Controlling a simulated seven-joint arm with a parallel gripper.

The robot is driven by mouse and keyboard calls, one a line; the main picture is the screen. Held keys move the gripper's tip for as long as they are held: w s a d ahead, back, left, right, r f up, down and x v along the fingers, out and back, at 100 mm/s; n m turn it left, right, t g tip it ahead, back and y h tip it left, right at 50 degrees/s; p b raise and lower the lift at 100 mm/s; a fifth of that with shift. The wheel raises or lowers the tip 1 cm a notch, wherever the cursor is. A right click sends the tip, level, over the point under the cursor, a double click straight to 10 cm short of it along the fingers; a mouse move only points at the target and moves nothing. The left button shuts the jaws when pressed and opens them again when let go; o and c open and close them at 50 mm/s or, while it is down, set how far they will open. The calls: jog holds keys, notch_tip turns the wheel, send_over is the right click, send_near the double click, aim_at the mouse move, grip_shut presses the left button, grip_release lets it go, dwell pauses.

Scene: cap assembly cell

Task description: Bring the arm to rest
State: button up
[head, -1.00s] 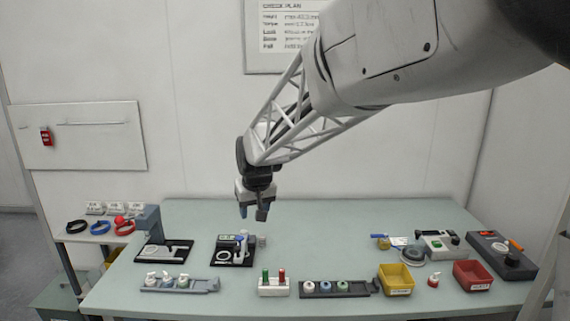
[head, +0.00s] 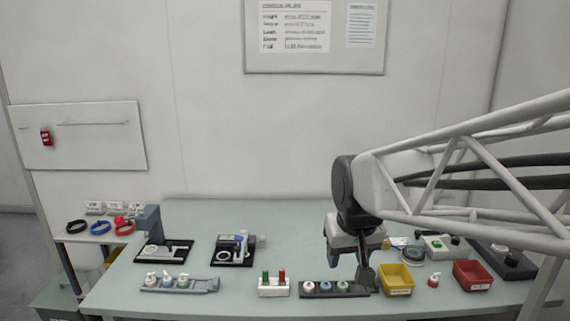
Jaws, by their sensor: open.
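My gripper (head: 347,260) hangs from the arm at the right of the head view. It points down over the right half of the table (head: 290,215). Its fingers are apart, with nothing between them that I can see. In the picture it overlaps the right end of a dark rack (head: 322,294) with several small round parts. I cannot tell its exact height above the table. My arm comes in from the right edge and hides part of the table's back right.
A yellow bin (head: 397,289) and a red bin (head: 472,285) stand right of the gripper. A white block with green and red pegs (head: 273,290) stands left. Black-based fixtures (head: 232,258) and a grey rack (head: 200,288) are further left. The table's back middle is clear.

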jog(key=s+d+f+m, duration=0.1)
jog(key=s+d+f, duration=0.1)
jog(key=s, duration=0.5)
jog(key=s+d+f, duration=0.2)
jog(key=s+d, duration=0.2)
jog(key=s, duration=0.4)
jog(key=shift+s+d+m+h, duration=0.15)
jog(key=shift+d+m+h, duration=0.15)
jog(key=shift+m, duration=0.1)
dwell(1.4)
